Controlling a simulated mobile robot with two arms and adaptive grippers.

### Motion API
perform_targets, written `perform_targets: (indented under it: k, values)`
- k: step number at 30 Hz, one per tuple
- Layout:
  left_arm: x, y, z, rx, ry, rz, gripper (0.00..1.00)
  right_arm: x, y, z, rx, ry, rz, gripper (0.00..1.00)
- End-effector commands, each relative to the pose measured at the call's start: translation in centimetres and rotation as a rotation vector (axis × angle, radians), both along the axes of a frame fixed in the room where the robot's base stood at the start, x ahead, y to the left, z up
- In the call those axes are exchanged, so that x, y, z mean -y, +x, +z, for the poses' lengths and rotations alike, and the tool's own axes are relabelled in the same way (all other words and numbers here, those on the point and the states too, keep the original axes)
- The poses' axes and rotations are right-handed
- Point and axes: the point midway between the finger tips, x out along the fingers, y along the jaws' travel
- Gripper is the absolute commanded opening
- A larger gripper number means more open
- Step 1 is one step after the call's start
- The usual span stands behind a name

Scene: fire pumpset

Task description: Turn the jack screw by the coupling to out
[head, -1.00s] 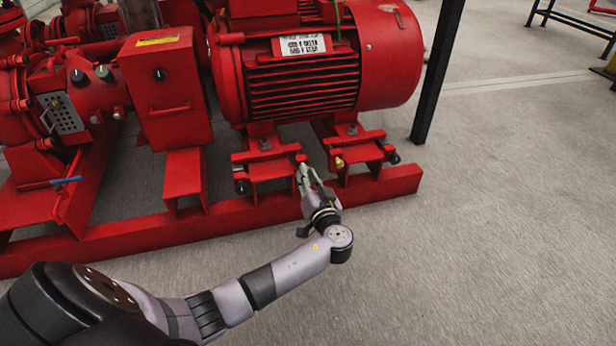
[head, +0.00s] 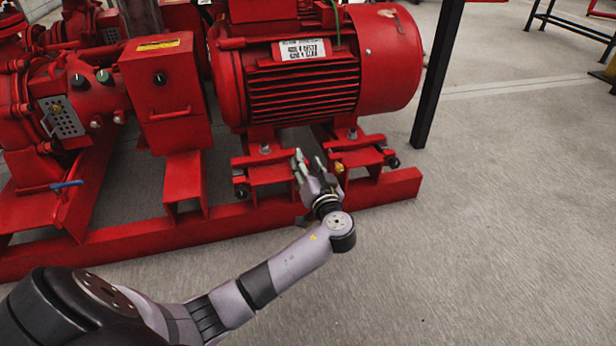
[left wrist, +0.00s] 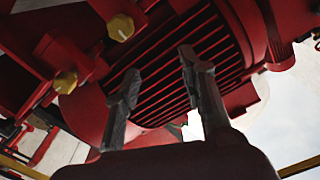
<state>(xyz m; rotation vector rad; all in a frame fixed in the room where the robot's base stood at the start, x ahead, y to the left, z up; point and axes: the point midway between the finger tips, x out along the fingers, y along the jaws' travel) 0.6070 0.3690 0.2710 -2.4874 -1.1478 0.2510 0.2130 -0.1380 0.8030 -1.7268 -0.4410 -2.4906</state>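My left gripper (head: 309,158) is open and empty, in front of the red motor's feet in the head view. In the left wrist view, its two fingers (left wrist: 157,78) stand apart with nothing between them. A dark jack screw (head: 242,190) shows at the left motor foot, on the side toward the coupling box. A brass screw head (head: 339,168) shows at the right foot, just right of the fingers. In the left wrist view, one brass head (left wrist: 120,27) is at the top and another (left wrist: 65,82) is lower left; I cannot tell which screws these are. My right gripper is out of view.
The red motor (head: 390,60) stands above the feet on a red base rail (head: 390,188). A red box (head: 170,90) with a knob and handle is to the left. A black post (head: 437,75) rises at right. The floor (head: 480,240) in front and right is clear.

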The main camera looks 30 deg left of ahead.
Motion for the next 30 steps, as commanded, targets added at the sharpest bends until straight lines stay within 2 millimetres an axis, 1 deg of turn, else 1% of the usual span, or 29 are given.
perform_targets:
  k: [1,3,6,9,26,28,29,30]
  values:
    - [0.1,0.0,1.1,0.004,-0.003,0.0,0.38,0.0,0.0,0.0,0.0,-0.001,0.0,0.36]
    - [0.0,0.0,2.2,0.004,-0.003,0.0,0.38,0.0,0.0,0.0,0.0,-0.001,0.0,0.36]
    - [0.0,0.0,3.3,0.001,-0.002,-0.001,0.38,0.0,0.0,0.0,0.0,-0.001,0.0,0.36]
    - [0.0,0.0,4.0,0.0,-0.001,0.0,0.38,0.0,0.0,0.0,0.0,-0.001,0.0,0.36]
    - [0.1,0.0,4.2,-0.002,0.0,-0.003,0.38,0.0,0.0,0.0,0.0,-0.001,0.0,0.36]
    - [0.6,0.2,4.6,-0.007,-0.005,-0.029,0.38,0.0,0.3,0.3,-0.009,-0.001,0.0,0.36]
    - [1.1,0.4,4.8,-0.011,-0.009,-0.056,0.38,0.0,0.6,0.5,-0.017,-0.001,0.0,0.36]
    - [2.1,0.7,5.3,-0.019,-0.013,-0.106,0.38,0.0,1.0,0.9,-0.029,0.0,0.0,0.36]
